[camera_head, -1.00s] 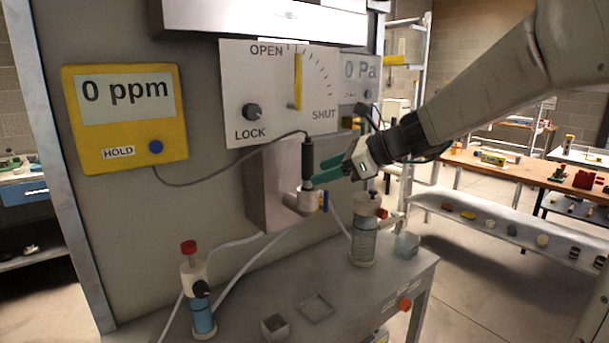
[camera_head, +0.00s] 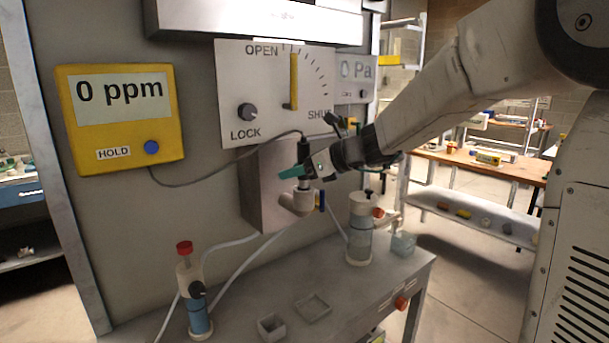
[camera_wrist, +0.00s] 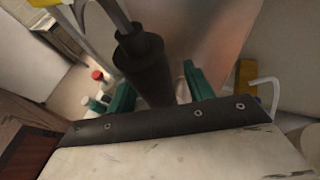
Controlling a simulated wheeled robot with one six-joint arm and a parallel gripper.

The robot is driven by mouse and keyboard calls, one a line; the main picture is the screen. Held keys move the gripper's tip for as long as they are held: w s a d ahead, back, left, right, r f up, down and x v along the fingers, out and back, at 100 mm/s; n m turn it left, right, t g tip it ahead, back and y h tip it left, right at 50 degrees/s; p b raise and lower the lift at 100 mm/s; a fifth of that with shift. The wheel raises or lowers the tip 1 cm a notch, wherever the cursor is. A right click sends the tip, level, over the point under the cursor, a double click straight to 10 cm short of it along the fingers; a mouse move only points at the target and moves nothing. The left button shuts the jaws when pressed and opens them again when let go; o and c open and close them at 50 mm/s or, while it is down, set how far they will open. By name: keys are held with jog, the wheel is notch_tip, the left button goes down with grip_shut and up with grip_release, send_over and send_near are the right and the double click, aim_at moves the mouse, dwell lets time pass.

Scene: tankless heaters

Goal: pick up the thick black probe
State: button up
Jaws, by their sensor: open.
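The thick black probe (camera_head: 304,152) stands upright in the pale elbow fitting (camera_head: 297,201) on the grey box of the panel. A grey cable runs from its top to the yellow ppm meter. My gripper (camera_head: 292,174) is at the probe, with its green fingers pointing left. In the wrist view the probe (camera_wrist: 145,66) lies between the two open green fingers (camera_wrist: 156,92), one on each side. I cannot tell whether either finger touches it. The gripper hides part of the probe in the head view.
The yellow meter (camera_head: 120,118) reads 0 ppm. A white dial panel (camera_head: 268,120) with a yellow lever is just above my gripper. A bottle with a red cap (camera_head: 195,300) and a clear cylinder (camera_head: 361,230) stand on the bench below.

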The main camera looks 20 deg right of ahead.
grip_shut()
jog(key=c, duration=1.1)
grip_release()
jog(key=shift+r, duration=0.1)
